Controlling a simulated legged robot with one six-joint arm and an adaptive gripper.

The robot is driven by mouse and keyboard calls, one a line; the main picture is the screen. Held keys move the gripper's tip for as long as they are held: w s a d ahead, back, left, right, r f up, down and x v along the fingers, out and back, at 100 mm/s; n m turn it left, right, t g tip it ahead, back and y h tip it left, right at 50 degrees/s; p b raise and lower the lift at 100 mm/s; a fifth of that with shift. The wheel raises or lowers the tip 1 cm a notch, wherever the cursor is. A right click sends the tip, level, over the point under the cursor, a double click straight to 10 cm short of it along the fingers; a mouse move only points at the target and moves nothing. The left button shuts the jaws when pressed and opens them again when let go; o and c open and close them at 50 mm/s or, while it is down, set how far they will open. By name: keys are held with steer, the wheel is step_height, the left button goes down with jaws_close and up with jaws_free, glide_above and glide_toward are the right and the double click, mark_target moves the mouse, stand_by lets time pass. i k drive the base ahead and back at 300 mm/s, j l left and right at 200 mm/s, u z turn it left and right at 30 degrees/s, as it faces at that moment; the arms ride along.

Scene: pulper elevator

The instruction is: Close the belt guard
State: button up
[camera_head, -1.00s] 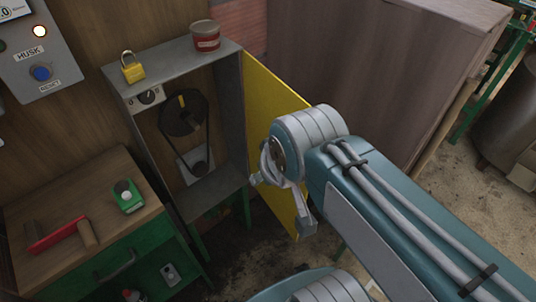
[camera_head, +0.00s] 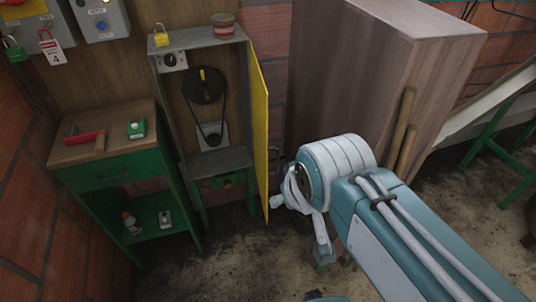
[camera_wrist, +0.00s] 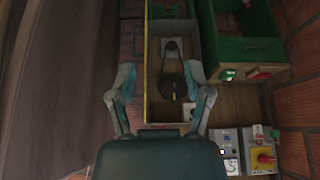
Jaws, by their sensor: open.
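The belt guard (camera_head: 260,130) is a yellow panel hinged on the right side of a grey open-fronted cabinet (camera_head: 172,125). It stands open, swung out toward me and seen nearly edge-on. Inside the cabinet a dark pulley (camera_head: 204,86) and belt are exposed. My gripper (camera_head: 300,228) is open and empty, just right of the guard's lower outer edge; the depth gap is hard to judge. The wrist view is upside down: my gripper's fingers (camera_wrist: 160,78) are spread, with the cabinet behind them. The guard shows there as a thin yellow edge (camera_wrist: 147,65).
A yellow padlock (camera_head: 161,36) and a red tin (camera_head: 223,26) stand on the cabinet top. A green bench (camera_head: 125,168) with a wooden top is to the left. A large brown wooden box (camera_head: 345,80) stands at the right. Floor in front of the cabinet is clear.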

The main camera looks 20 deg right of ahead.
mark_target(259, 93)
steer(key=k+l+u, duration=0.15)
steer(key=l, duration=0.3)
steer(key=k+l+u, duration=0.15)
steer(key=l, duration=0.3)
steer(key=k+l+u, duration=0.15)
steer(key=k+l, duration=0.25)
steer(key=k, duration=0.4)
steer(key=i+l+z, duration=0.1)
steer(key=i, duration=0.65)
